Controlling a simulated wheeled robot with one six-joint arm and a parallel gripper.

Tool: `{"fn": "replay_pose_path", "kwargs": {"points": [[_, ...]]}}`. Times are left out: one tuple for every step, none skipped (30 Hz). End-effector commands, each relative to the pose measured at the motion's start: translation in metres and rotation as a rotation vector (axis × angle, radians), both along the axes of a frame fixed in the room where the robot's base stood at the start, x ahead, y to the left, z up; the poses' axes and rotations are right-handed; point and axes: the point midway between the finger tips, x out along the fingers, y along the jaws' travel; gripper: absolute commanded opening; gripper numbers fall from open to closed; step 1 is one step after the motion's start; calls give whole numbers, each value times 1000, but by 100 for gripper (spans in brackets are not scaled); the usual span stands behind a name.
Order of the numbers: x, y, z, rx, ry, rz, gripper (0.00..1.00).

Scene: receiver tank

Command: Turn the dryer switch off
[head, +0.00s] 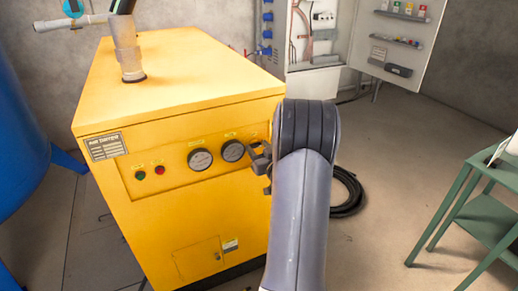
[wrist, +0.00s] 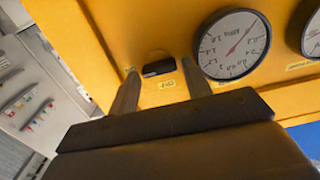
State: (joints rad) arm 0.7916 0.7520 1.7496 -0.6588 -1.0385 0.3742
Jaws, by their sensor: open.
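The yellow air dryer (head: 190,225) stands left of centre in the head view, its control panel facing me. In the wrist view a small black switch (wrist: 159,67) sits in the panel beside a round gauge (wrist: 234,45). Small labels lie next to the switch, too blurred to read surely. My gripper (head: 259,163) is at the panel's right end in the head view, hiding the switch there. In the wrist view my open, empty gripper (wrist: 161,77) has one finger on each side of the switch. I cannot tell whether the fingers touch the panel.
Two gauges (head: 200,159), a green button (head: 140,175) and a red button (head: 159,170) are left of my gripper. A blue tank (head: 20,150) stands far left. A black hose coil (head: 350,195) and a green table (head: 480,215) are right, with open floor between.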

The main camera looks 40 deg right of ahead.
Motion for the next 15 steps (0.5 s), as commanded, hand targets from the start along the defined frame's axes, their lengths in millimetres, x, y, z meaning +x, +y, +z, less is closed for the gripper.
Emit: {"fn": "replay_pose_path", "kwargs": {"points": [[1, 0, 0, 0, 0, 0, 46], [2, 0, 0, 0, 0, 0, 46], [2, 0, 0, 0, 0, 0, 46], [2, 0, 0, 0, 0, 0, 46], [2, 0, 0, 0, 0, 0, 46], [2, 0, 0, 0, 0, 0, 46], [2, 0, 0, 0, 0, 0, 46], [2, 0, 0, 0, 0, 0, 46], [2, 0, 0, 0, 0, 0, 44], [2, 0, 0, 0, 0, 0, 41], [2, 0, 0, 0, 0, 0, 39], [2, 0, 0, 0, 0, 0, 36], [2, 0, 0, 0, 0, 0, 33], [2, 0, 0, 0, 0, 0, 31], [2, 0, 0, 0, 0, 0, 28]]}}
